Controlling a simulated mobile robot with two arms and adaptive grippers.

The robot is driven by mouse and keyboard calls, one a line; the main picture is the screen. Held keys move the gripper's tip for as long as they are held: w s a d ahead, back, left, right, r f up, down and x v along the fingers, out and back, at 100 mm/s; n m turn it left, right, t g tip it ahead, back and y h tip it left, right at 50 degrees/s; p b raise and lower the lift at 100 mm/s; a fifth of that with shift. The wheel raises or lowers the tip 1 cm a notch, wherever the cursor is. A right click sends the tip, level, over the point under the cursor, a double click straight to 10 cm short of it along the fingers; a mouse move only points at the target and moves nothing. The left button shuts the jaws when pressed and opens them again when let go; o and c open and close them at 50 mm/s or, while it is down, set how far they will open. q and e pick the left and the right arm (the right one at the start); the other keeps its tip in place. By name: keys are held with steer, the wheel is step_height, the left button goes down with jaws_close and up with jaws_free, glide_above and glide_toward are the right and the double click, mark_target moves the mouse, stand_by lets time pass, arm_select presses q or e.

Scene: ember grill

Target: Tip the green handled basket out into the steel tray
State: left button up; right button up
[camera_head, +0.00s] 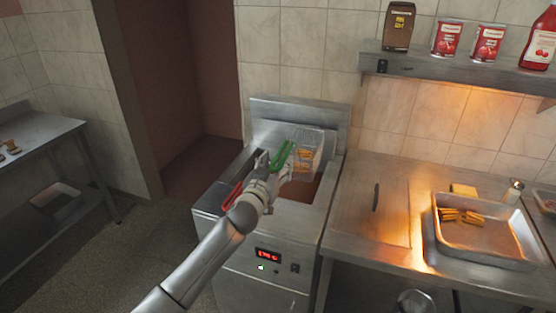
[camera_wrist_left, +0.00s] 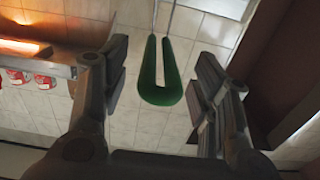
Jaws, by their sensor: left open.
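The green handle (camera_head: 281,155) belongs to a wire basket (camera_head: 308,140) at the back of the fryer. Golden fries show inside the basket. My left gripper (camera_head: 272,168) is at the green handle. In the left wrist view the green handle (camera_wrist_left: 160,88) is a U-shaped loop between the spread fingers of the gripper (camera_wrist_left: 155,95), with gaps on both sides. The steel tray (camera_head: 490,257) lies on the counter at the right, with some fries in its far left corner. My right gripper is not in view.
A red handle (camera_head: 232,195) shows at the fryer's left side. The fryer (camera_head: 262,285) adjoins the steel counter (camera_head: 360,225). A shaker (camera_head: 513,191) and a yellow block (camera_head: 464,190) stand behind the tray. A shelf (camera_head: 460,72) with cans and bottles hangs above.

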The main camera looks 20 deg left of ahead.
arm_select(q)
steer(key=shift+w+d, duration=0.1)
steer(key=shift+w, duration=0.7)
jaws_close()
step_height(320, 180, up, 5)
steer(key=p, duration=0.4)
stand_by(0.4)
